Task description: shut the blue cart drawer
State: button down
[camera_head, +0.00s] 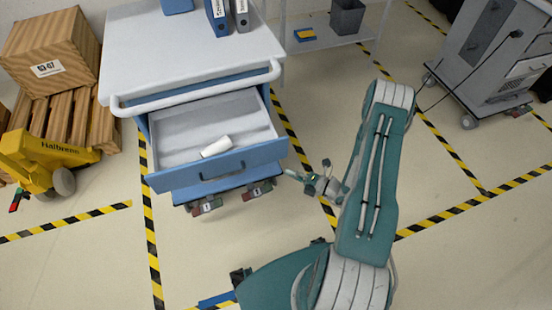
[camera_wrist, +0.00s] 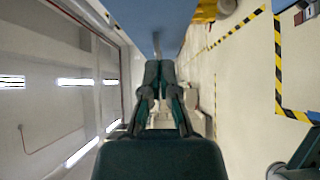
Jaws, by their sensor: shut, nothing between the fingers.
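The blue cart (camera_head: 190,48) has a white top and a white push bar. Its drawer (camera_head: 218,172) is pulled out, with a blue front, a dark handle and a white cylindrical object (camera_head: 216,146) inside. My gripper (camera_head: 288,174) is near the right end of the drawer front. In the wrist view my gripper (camera_wrist: 159,66) has its fingers together with nothing between them. A blue surface (camera_wrist: 150,20), apparently the drawer front, lies just beyond the fingertips there. I cannot tell whether they touch.
A wooden crate (camera_head: 55,50) on pallets and a yellow pallet jack (camera_head: 45,155) are at left. A grey cart (camera_head: 490,55) is at right. Open floor with striped tape surrounds the blue cart's front.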

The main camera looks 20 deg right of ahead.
aim_at(268, 156)
jog(key=w+a, duration=0.1)
jog(key=w, duration=0.2)
jog(key=w+a, duration=0.1)
jog(key=w, duration=0.1)
jog(key=shift+w+a, duration=0.3)
jog(key=shift+a, duration=0.05)
jog(key=shift+w+d, duration=0.1)
jog(key=shift+w, duration=0.5)
